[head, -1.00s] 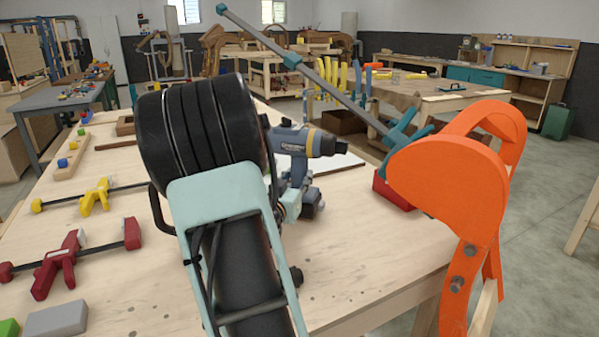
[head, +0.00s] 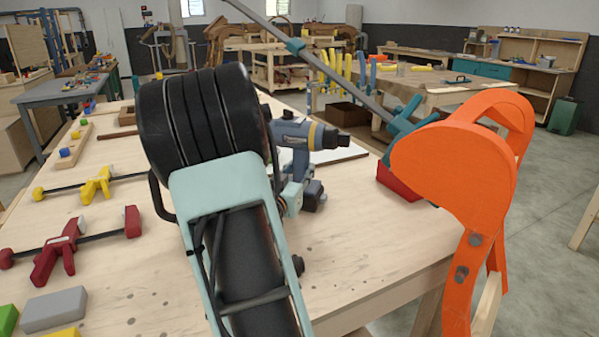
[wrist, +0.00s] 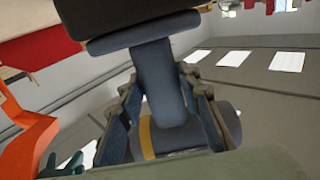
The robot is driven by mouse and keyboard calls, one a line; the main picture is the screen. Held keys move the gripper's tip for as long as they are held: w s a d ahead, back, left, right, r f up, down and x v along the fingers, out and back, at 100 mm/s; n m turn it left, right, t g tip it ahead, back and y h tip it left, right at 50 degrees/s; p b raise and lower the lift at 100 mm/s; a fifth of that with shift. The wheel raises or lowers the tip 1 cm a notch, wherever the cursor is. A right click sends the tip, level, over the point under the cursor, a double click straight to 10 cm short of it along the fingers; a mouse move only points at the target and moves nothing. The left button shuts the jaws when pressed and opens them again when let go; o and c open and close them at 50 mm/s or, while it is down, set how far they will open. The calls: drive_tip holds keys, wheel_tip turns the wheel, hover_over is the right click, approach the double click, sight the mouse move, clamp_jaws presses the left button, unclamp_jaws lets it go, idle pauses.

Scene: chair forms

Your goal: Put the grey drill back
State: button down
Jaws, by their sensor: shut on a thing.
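The grey-blue drill (head: 296,134) has a yellow band and a dark chuck that points right in the head view. It is upright, above or near the workbench behind my arm; I cannot tell whether its base touches the bench. In the wrist view the drill's handle (wrist: 158,85) runs between the two fingers of my gripper (wrist: 168,105). The gripper is shut on the handle, with a finger on each side. In the head view my arm hides much of the gripper and part of the drill.
Orange curved chair forms (head: 450,160) stand at the bench's right edge. A long bar clamp (head: 340,82) slants beside a red block (head: 398,182). A yellow clamp (head: 97,185), a red clamp (head: 62,248) and a grey block (head: 54,309) lie at left. The bench's front middle (head: 365,245) is clear.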

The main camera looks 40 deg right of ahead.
drive_tip(key=c, duration=1.6)
unclamp_jaws()
drive_tip(key=shift+f, duration=0.8)
drive_tip(key=shift+o, duration=1)
drive_tip(key=shift+r, duration=0.2)
drive_tip(key=shift+r, duration=0.1)
drive_tip(key=shift+r+p, duration=0.5)
drive_tip(key=shift+p, duration=0.05)
drive_tip(key=p+v, duration=0.1)
drive_tip(key=v, duration=1.1)
drive_tip(key=shift+r, duration=0.25)
